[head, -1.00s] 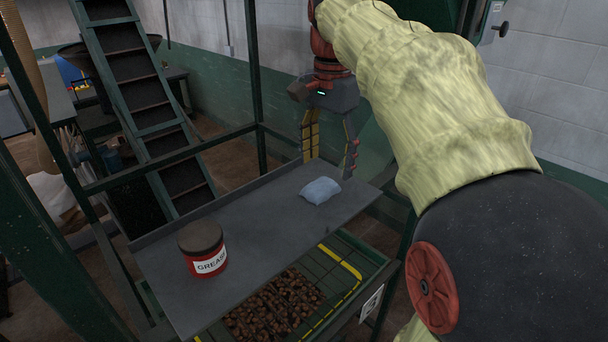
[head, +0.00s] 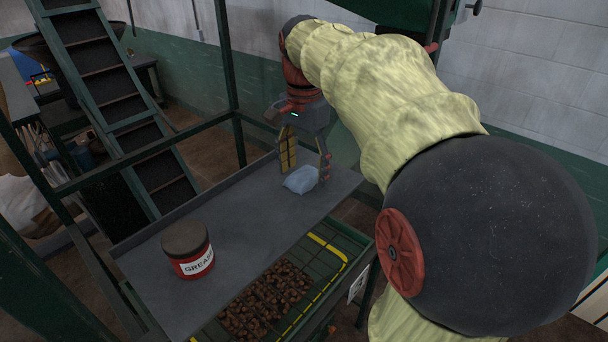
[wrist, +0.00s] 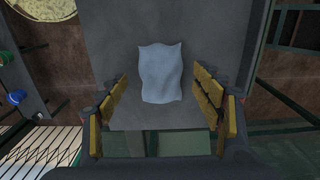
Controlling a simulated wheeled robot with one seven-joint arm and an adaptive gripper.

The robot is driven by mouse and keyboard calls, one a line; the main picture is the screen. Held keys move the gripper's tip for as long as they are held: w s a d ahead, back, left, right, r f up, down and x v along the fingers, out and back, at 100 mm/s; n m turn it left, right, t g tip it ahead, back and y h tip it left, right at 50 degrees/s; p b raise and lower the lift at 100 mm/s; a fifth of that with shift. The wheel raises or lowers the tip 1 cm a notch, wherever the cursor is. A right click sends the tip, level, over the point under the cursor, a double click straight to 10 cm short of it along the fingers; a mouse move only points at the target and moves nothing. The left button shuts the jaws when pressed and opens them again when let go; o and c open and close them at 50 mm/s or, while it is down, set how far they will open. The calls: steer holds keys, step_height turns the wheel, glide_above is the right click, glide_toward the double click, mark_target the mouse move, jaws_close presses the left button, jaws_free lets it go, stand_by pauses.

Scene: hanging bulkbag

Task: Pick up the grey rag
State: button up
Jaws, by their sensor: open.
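The grey rag (head: 301,180) is a small pale blue-grey cushion-like bundle lying on the grey shelf (head: 240,226), towards its far right end. It also shows in the wrist view (wrist: 160,73), upper middle, slightly beyond the fingertips. My gripper (head: 305,168) is open, pointing down at the rag, its yellow-padded fingers appearing to either side of it in the head view. In the wrist view the fingers (wrist: 162,88) are spread wide with nothing between their pads but shelf and the rag's near part. I cannot tell the exact height of the fingertips above the shelf.
A red grease tin (head: 187,250) with a dark lid stands on the shelf's near left part. Below the shelf is a green tray (head: 341,248) with brown lumps (head: 266,299). A green frame post (head: 230,90) rises behind the shelf, with a ladder (head: 110,85) to the left.

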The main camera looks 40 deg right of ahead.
steer(key=shift+w, duration=0.15)
steer(key=c, duration=1.1)
steer(key=shift+c, duration=0.3)
